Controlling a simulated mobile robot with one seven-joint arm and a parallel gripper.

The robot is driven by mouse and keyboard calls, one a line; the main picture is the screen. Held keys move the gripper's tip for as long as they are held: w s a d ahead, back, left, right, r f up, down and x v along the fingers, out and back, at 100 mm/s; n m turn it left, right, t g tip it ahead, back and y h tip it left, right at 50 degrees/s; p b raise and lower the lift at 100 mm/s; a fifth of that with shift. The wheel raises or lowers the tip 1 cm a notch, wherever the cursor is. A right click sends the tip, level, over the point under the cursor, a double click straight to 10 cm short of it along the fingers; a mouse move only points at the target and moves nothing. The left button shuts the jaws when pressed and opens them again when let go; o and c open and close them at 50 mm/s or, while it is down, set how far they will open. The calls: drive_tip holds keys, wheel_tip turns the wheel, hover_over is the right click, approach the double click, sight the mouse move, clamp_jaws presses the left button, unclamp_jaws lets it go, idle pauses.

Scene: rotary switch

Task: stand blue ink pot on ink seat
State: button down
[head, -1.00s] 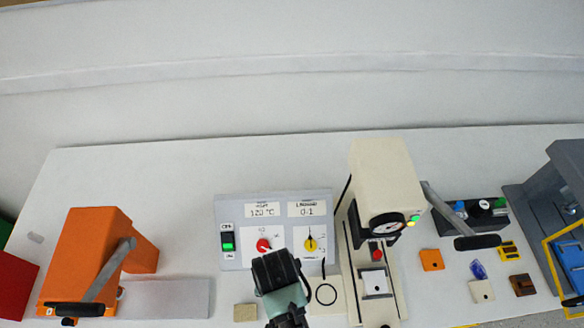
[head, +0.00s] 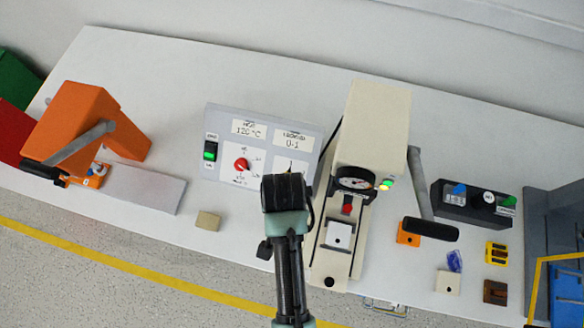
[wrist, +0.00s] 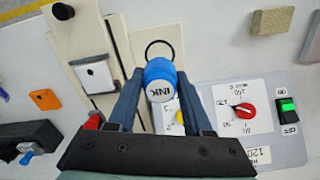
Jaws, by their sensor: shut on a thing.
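My gripper (wrist: 160,92) is shut on the blue ink pot (wrist: 160,75), a round blue pot with a white label reading INK, seen label up between the fingers in the wrist view. A black ring on a pale plate (wrist: 159,43), which looks like the ink seat, lies just beyond the pot; the pot covers part of its near edge. I cannot tell how high the pot is above it. In the head view, my gripper (head: 284,192) is in front of the control panel, and its body hides the pot and the ring.
The control panel (head: 262,150) has a red dial (head: 241,164); its yellow dial (wrist: 180,117) is partly hidden by my gripper. A cream press (head: 372,130) stands close on the right. An orange press (head: 75,125) stands left. A tan block (head: 207,221) lies nearby on the table.

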drive_tip(key=shift+f, duration=3.55)
drive_tip(key=shift+f, duration=0.15)
drive_tip(key=shift+c, duration=1.6)
unclamp_jaws()
